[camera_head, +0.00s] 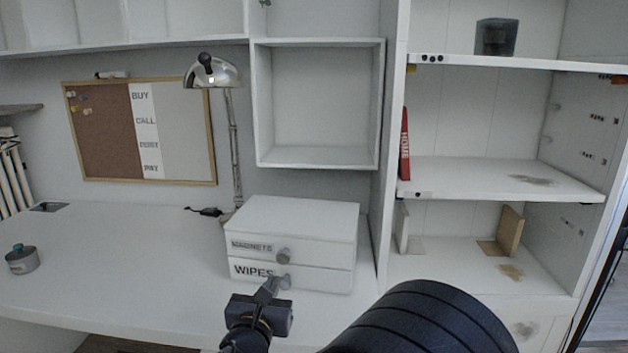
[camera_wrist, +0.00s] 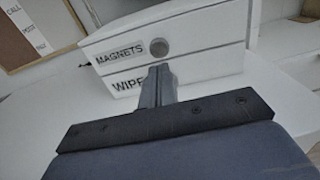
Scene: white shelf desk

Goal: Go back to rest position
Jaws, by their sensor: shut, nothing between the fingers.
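My gripper (camera_head: 273,287) is shut and empty, just in front of the lower drawer of a small white drawer box. It also shows in the wrist view (camera_wrist: 159,72), where its fingers are together and cover part of the lower drawer front. The white drawer box (camera_head: 300,215) stands on the desk, with an upper drawer labelled MAGNETS (camera_head: 320,250) and a lower drawer labelled WIPES (camera_head: 325,277). Both drawers look closed. The upper round knob (camera_head: 283,256) is visible.
A desk lamp (camera_head: 232,140) stands behind the box. A small grey pot (camera_head: 22,260) sits at the desk's left. A shelf unit (camera_head: 490,180) with a red book (camera_head: 404,145) rises at the right. The desk's middle left (camera_head: 120,250) is clear.

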